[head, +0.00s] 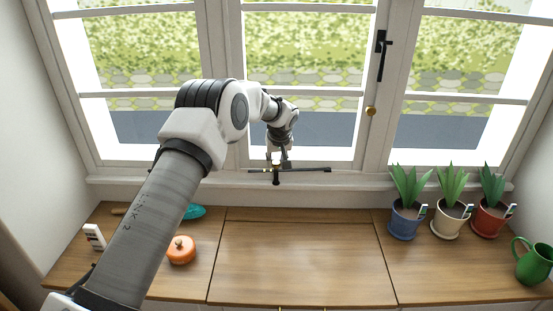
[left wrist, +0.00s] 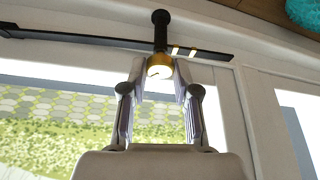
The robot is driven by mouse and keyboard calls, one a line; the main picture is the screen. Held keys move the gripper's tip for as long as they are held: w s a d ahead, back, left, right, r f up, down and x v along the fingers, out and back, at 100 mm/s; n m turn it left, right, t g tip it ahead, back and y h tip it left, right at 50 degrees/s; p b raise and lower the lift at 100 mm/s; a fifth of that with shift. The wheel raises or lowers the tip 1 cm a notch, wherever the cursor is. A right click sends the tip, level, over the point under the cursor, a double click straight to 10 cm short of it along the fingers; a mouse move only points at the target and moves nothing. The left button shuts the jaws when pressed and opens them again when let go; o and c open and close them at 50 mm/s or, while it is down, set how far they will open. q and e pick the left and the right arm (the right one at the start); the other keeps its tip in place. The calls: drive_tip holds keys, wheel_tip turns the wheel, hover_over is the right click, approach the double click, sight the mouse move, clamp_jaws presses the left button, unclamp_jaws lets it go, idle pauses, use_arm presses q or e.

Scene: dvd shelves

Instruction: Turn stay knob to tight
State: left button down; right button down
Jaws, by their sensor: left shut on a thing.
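The stay knob (left wrist: 159,66) is a small brass-yellow knob on a black post, in front of the black window stay bar (left wrist: 85,40) in the left wrist view. My left gripper (left wrist: 158,80) is shut on the knob, with a finger on either side of it. In the head view the left gripper (head: 279,156) reaches down to the stay bar (head: 310,170) above the sill. The knob is small and partly hidden there. Two yellow marks show on the bar beside the knob. My right gripper is not in view.
A black window handle (head: 381,50) and a brass knob (head: 371,111) are on the frame to the right. Potted plants (head: 405,219) and a green jug (head: 534,262) stand at right. An orange pot (head: 181,250) is at left. The middle of the wooden counter (head: 300,260) is clear.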

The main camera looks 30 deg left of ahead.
use_arm(q)
drive_tip(key=m+p, duration=0.1)
drive_tip(key=p, duration=0.1)
drive_tip(key=m+h+p, duration=0.1)
drive_tip(key=m+p, duration=0.1)
drive_tip(key=shift+s+a+r, duration=0.1)
drive_tip(key=shift+s+r, duration=0.05)
drive_tip(key=shift+r, duration=0.05)
drive_tip(key=shift+m+t+p, duration=0.3)
drive_tip(key=shift+m+p, duration=0.15)
drive_tip(key=shift+m, duration=0.15)
drive_tip(key=shift+a+f+m+h, duration=0.1)
drive_tip(key=shift+f+m+h, duration=0.15)
drive_tip(key=shift+m+h, duration=0.45)
drive_tip(key=shift+f+m, duration=0.15)
drive_tip(key=shift+m, duration=0.95)
drive_tip(key=m+h+b, duration=0.1)
drive_tip(key=m+b, duration=0.1)
drive_tip(key=shift+a+f+m, duration=0.1)
drive_tip(key=shift+m, duration=0.2)
drive_tip(key=shift+m+h+b, duration=0.6)
drive_tip(key=shift+m+b, duration=0.1)
drive_tip(key=shift+m, duration=0.2)
drive_tip(key=m, duration=0.2)
drive_tip(key=shift+a+m+h+b, duration=0.1)
drive_tip(key=shift+m+h+b, duration=0.2)
drive_tip(key=shift+h+b, duration=0.1)
drive_tip(key=shift+m+h, duration=0.3)
drive_tip(key=shift+m, duration=0.7)
drive_tip(key=shift+g, duration=0.4)
